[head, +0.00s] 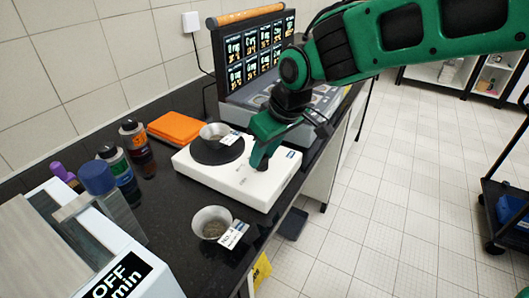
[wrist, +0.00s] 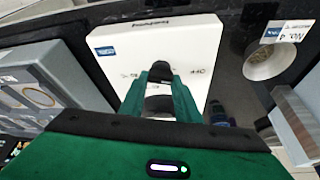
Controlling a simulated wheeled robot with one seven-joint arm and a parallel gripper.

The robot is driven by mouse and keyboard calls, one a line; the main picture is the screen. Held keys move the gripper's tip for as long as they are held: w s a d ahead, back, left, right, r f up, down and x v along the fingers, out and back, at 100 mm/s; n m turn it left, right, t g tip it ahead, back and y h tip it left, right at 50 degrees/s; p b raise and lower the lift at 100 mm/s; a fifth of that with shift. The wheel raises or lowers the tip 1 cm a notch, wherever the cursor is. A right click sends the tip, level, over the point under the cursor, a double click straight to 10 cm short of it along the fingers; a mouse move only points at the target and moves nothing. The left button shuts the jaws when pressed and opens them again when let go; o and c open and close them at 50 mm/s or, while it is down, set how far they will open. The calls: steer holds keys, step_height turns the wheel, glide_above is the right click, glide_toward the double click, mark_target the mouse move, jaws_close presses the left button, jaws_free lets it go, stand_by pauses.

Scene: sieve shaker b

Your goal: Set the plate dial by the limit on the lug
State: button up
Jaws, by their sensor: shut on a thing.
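The white plate unit (head: 210,182) stands on the dark bench, with a round black top (head: 205,155) carrying a small bowl (head: 212,131) with a white tag. My gripper (head: 262,163) reaches down to the unit's front panel. In the wrist view, my gripper (wrist: 160,76) is shut on the black dial (wrist: 160,67) between its green fingers. The unit's white panel (wrist: 190,45) shows around it, with small print beside the dial. The dial's mark and setting are hidden. The small tag's (head: 228,138) writing is too small to read.
Bottles (head: 130,138) and an orange stack (head: 174,129) stand behind. A machine with lit screens (head: 250,50) stands beyond the unit.

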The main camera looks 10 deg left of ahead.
steer(key=shift+d, duration=0.1)
steer(key=m+t+h, duration=0.1)
steer(key=m, duration=0.3)
steer(key=m+h, duration=0.1)
steer(key=m, duration=0.1)
steer(key=m+t+h, duration=0.1)
steer(key=m, duration=0.2)
steer(key=shift+a+m, duration=0.2)
steer(key=shift+m, duration=0.1)
stand_by(0.4)
steer(key=o, duration=1)
steer(key=shift+o, duration=0.2)
steer(key=v, duration=1)
steer(key=shift+a+r, duration=0.2)
steer(key=shift+r, duration=0.2)
